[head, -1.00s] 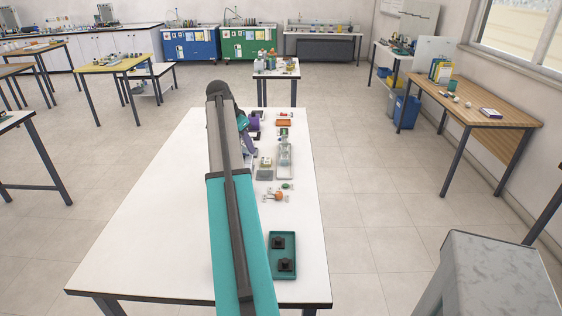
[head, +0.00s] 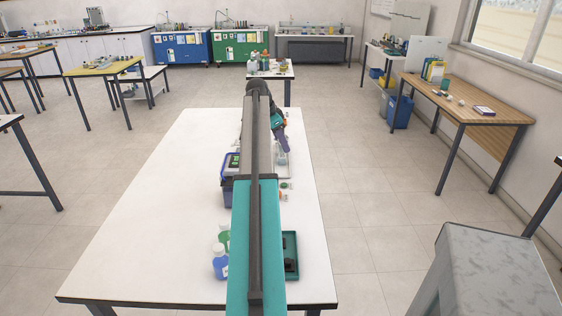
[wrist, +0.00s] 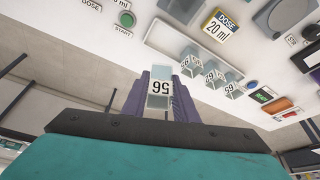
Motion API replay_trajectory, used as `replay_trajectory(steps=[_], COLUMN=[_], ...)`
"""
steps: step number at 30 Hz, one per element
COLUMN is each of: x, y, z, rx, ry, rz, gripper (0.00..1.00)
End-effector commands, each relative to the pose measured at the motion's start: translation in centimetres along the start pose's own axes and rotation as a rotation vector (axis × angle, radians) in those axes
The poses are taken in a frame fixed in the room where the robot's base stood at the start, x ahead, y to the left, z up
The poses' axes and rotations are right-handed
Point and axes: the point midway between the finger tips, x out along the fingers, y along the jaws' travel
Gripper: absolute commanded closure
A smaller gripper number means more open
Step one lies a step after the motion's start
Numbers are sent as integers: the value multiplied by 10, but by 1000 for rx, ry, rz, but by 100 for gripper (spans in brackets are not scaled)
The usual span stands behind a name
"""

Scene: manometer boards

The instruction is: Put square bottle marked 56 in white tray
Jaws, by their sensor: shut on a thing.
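The square bottle marked 56 (wrist: 159,96) is clear with a white label, seen upside down in the wrist view. My gripper (wrist: 160,88) has purple fingers and is shut on this bottle. In the head view my gripper (head: 283,142) is over the right part of the table, near the far end. A pale tray (head: 287,175), which looks like the white tray, lies just below it, partly hidden by my arm. Several similar square bottles (wrist: 213,75) stand together in the wrist view, apart from the held one; their numbers are hard to read.
A dose display reading 20 ml (wrist: 222,25) and a green start button (wrist: 125,19) show in the wrist view. A blue bottle (head: 220,264), a dark box with a green display (head: 229,180) and a teal tray (head: 291,256) are on the table. The table's left side is clear.

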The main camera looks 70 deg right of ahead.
Motion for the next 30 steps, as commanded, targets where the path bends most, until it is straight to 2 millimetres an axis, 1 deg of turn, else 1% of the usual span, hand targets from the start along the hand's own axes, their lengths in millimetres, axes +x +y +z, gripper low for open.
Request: replay_trajectory(steps=[4,7,15,19,22,30], x=[3,10,42,54,57,57], y=[0,0,0,0,0,-1], z=[2,5,20,24,26,26], rx=[-1,-2,-3,-3,-3,-3], ry=[0,-1,-1,-1,0,0], rz=[0,1,0,1,-1,-1], gripper=[96,96,96,96,96,96])
